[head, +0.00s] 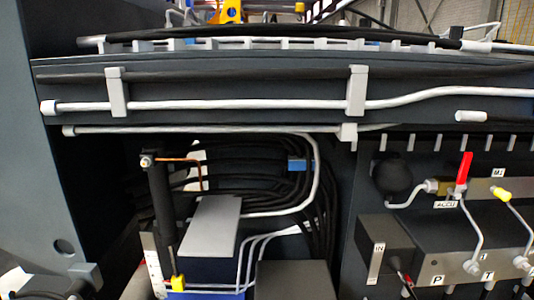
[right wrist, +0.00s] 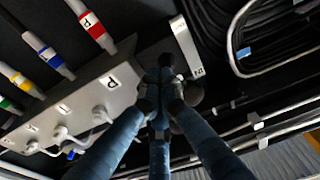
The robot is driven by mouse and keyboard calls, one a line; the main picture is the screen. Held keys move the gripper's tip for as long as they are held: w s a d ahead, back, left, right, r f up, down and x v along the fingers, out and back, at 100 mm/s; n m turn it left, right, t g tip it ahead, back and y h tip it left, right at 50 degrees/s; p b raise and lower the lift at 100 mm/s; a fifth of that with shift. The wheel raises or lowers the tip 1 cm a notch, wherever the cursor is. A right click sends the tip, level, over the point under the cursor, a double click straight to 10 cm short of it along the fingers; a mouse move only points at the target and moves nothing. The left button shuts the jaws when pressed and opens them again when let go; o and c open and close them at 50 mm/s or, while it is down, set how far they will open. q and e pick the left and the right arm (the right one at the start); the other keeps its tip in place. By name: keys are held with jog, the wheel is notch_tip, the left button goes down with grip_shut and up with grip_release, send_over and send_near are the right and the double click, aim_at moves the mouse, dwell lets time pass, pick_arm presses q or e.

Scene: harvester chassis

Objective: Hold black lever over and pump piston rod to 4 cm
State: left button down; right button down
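A dark cylinder (head: 161,205) stands upright at the left of the open bay in the head view, with a bolted eye at its top and a yellow fitting (head: 178,283) at its foot. I cannot make out how far its rod is out. A black box (head: 385,237) labelled IN stands at the lower right. It also shows in the right wrist view, where my blue-fingered right gripper (right wrist: 162,88) reaches to it. The fingers are drawn together around a black lever (right wrist: 168,62), whose end is partly hidden by them. I cannot make out my left gripper.
A grey manifold (head: 450,260) with hoses and a red-handled valve (head: 463,172) stands right of the box. Black cables (head: 265,165) loop behind a grey cover (head: 211,222). White pipes (head: 220,104) cross above. A white scale strip (head: 154,270) is beside the cylinder's foot.

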jog(key=shift+r, duration=0.1)
dwell(0.4)
pick_arm(q)
jog(key=shift+w, duration=0.1)
pick_arm(e)
jog(key=shift+w+r, duration=0.1)
jog(key=shift+r, duration=3.3)
pick_arm(q)
jog(key=shift+f, duration=0.15)
jog(key=shift+f, duration=5.7)
jog(key=r, duration=1.2)
jog(key=shift+s+r, duration=0.2)
jog(key=shift+r, duration=0.05)
